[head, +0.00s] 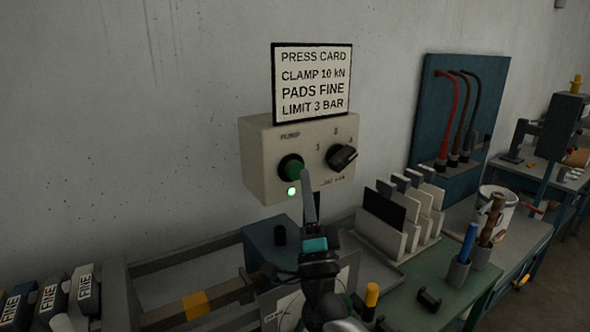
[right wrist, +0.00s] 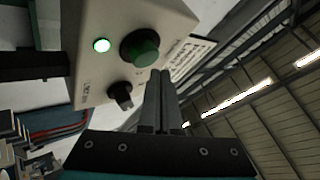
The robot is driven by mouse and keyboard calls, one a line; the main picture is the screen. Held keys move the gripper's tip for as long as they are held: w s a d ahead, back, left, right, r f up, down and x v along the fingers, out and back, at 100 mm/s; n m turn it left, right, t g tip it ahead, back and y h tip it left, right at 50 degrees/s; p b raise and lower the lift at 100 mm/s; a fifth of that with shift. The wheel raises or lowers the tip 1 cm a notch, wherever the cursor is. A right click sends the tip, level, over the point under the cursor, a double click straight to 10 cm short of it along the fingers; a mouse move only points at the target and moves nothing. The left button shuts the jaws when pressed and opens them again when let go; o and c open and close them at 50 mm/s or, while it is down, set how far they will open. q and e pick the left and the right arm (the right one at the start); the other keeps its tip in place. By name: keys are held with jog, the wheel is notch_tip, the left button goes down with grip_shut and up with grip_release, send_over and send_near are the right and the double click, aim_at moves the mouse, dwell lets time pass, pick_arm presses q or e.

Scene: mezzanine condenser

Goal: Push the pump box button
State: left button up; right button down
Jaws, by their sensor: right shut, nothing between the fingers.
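The pump box (head: 262,160) is a beige box on the wall, with a green round button (head: 291,168) under the word PUMP. A small lamp (head: 291,191) below the button glows green. A black rotary knob (head: 341,156) sits to the button's right. My right gripper (head: 307,178) is shut and empty, its fingertips pointing up just right of the button in the head view. In the right wrist view the shut fingers (right wrist: 161,80) end close to the green button (right wrist: 139,48); I cannot tell whether they touch it. My left gripper is not in view.
A sign (head: 312,83) stands above the box. Below are a bench with a card rack (head: 380,238), a blue block (head: 272,246), a pen cup (head: 457,271) and a white bucket (head: 497,214). A blue panel with hoses (head: 430,130) is on the right. Boxes marked FINE (head: 84,292) lie lower left.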

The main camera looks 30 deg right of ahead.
jog(key=shift+w, duration=0.35)
jog(key=shift+w+h, duration=0.3)
jog(key=shift+w, duration=0.3)
dwell(0.6)
jog(key=shift+s, duration=1.05)
jog(key=shift+s, duration=0.1)
jog(key=s, duration=0.2)
jog(key=s+p, duration=0.1)
jog(key=s, duration=0.1)
jog(key=s+p, duration=0.1)
jog(key=shift+s+d, duration=0.25)
jog(key=shift+s, duration=0.15)
